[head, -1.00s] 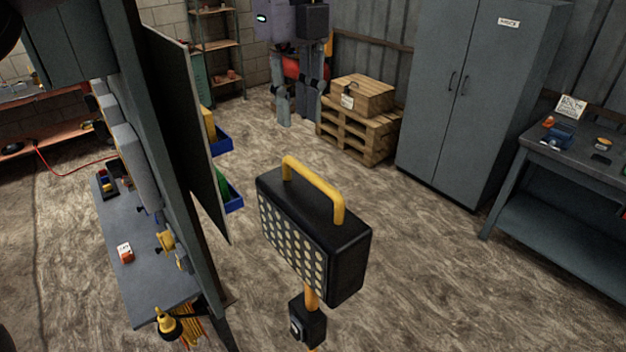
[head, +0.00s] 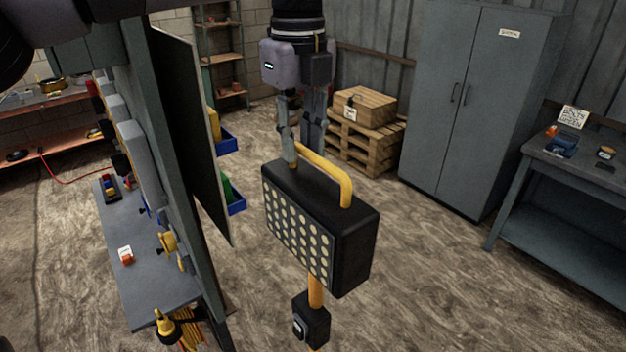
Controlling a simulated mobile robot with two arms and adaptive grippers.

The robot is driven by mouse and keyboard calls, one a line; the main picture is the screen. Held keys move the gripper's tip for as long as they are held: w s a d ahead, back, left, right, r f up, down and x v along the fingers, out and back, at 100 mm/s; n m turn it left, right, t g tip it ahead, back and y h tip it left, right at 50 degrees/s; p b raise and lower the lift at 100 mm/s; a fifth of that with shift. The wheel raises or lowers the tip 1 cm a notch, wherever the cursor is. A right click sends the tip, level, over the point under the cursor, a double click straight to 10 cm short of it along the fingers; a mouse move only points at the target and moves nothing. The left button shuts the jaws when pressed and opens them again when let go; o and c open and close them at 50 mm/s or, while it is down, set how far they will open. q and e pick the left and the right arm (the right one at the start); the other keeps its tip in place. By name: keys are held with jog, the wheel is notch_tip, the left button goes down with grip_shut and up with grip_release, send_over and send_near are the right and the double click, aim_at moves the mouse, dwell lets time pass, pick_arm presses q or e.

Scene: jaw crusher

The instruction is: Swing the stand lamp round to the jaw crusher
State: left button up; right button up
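The stand lamp (head: 325,222) is a black box head with a grid of pale round lights on its front face, which is turned to the lower left. A yellow handle (head: 330,172) arches over its top, and an orange pole with a small black block (head: 312,320) is below. My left gripper (head: 302,155) comes down from above at the handle's far left end. Its two grey fingers are apart, one in front of the handle and one behind it. I cannot tell whether they touch it. My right gripper is not in view. I cannot make out the jaw crusher for certain.
A grey cabinet (head: 475,100), a pallet with a crate (head: 365,106) and a workbench (head: 570,185) stand right and behind. The floor right of the lamp is clear.

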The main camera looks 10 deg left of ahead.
pick_arm(q)
jog(key=shift+w+f, duration=0.15)
jog(key=shift+s+a+n+b, duration=0.1)
jog(key=shift+s+n+b, duration=0.2)
jog(key=shift+n+b, duration=0.8)
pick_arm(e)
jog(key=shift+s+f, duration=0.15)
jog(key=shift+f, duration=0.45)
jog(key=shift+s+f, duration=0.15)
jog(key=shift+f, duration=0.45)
